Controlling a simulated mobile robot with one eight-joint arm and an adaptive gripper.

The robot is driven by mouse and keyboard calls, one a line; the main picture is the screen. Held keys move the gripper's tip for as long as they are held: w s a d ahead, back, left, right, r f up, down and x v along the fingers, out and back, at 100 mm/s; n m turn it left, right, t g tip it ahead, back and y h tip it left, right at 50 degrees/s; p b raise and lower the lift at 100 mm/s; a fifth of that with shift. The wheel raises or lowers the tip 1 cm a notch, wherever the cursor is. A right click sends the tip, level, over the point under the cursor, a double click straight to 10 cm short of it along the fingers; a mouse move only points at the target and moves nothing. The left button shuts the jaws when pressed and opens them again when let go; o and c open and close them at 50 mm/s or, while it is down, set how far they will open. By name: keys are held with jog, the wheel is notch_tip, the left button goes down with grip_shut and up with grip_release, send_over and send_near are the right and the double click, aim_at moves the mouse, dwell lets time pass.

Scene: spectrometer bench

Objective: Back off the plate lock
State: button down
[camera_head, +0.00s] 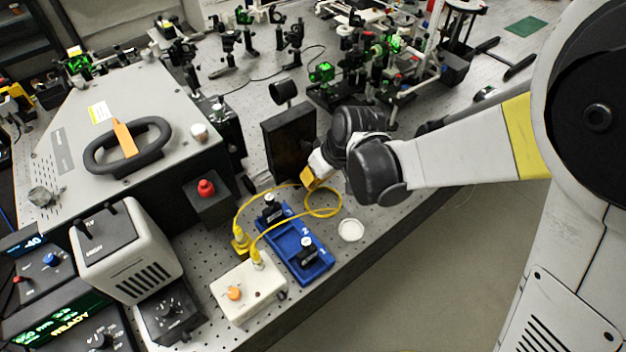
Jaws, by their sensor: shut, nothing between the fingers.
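My gripper (318,163) is at the end of my arm near the middle of the picture, mostly hidden behind my dark wrist. Its visible part is pale and points down-left; the fingertips are hard to make out. It is beside the lower right of an upright dark panel (288,142); I cannot tell whether they touch. A blue plate (312,268) lies below on the bench, with black, white-topped fittings (306,250) standing on it, apart from the gripper. I cannot tell which part is the plate lock.
Yellow cable (283,217) loops from a cream box (247,289) up towards my gripper. A white round lid (350,230) lies near the bench edge. A large grey housing (75,135) fills the left. Optics mounts (385,60) crowd the back. Floor is open at lower right.

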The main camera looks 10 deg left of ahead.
jog(key=shift+s+f+t+h, duration=0.15)
jog(key=shift+s+t+h, duration=0.05)
jog(key=shift+t+h, duration=0.2)
dwell(0.7)
jog(key=shift+s+a+n+t+h+b, duration=0.15)
jog(key=shift+n+t+h+b, duration=0.25)
jog(key=shift+t+h+b, duration=0.4)
jog(key=shift+n+t+h+b, duration=0.3)
jog(key=shift+t+h+b, duration=0.25)
jog(key=shift+t, duration=0.45)
jog(key=c, duration=1.4)
grip_release()
